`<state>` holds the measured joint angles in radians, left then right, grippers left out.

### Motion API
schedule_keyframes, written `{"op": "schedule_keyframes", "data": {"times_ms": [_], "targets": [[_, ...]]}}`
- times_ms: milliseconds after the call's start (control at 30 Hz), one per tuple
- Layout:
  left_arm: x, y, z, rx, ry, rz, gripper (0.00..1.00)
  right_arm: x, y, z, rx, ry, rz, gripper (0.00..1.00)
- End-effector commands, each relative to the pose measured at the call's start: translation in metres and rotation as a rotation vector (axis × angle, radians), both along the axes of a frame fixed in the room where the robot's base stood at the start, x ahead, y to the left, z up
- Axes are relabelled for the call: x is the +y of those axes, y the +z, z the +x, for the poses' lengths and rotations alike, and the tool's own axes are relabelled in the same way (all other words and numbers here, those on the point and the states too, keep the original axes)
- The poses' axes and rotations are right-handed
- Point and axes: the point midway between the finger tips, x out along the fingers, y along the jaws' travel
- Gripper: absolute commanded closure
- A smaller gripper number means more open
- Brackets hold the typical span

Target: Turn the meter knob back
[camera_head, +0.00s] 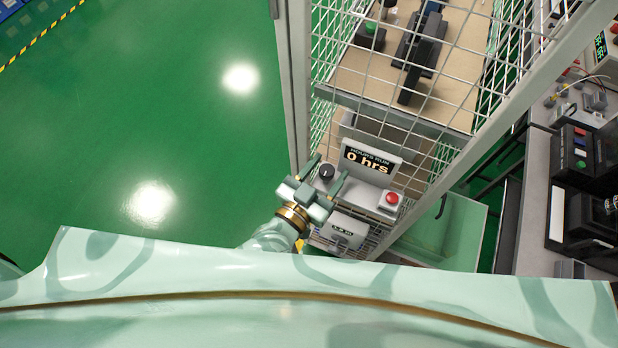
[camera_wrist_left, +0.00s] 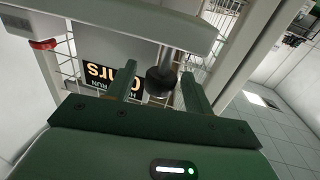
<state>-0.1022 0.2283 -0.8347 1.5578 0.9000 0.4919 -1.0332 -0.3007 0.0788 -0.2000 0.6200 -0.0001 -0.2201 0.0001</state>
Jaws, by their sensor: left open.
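The meter (camera_head: 367,160) is a grey unit on the wire cart, with a dark display reading "HOURS RUN 0 hrs". Its black round knob (camera_head: 326,172) is left of the display, and a red button (camera_head: 392,198) is at its right. My left gripper (camera_head: 332,166) is open, with one finger on each side of the knob in the picture. The display (camera_wrist_left: 108,77) shows upside down behind the left finger. My right gripper is not in view.
A second grey device (camera_head: 349,229) sits below the meter, partly hidden. The cart's wire mesh (camera_head: 452,75) and metal post (camera_head: 294,80) stand close by. Higher on the cart is a shelf (camera_head: 360,82) with black tools. Green floor (camera_head: 150,110) is open on the left.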

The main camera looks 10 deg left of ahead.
Motion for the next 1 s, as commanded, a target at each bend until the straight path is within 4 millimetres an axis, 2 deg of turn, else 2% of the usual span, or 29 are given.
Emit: {"op": "schedule_keyframes", "data": {"times_ms": [167,267,500,700,833,1000], "targets": [[0.004,-0.001,-0.007,0.001,0.0,0.0,0.48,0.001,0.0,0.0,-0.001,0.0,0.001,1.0],[0.012,-0.001,-0.022,0.004,0.0,0.002,0.48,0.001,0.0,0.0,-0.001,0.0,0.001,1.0],[0.043,-0.002,-0.08,0.004,-0.002,0.003,0.48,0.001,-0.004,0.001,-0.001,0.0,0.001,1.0],[0.065,-0.002,-0.121,0.003,-0.001,0.001,0.48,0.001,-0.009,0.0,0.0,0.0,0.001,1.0],[0.074,-0.001,-0.136,0.001,0.0,0.002,0.48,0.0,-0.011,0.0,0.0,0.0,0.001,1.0],[0.078,0.0,-0.144,0.0,0.0,0.0,0.48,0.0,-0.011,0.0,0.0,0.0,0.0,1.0]]}}
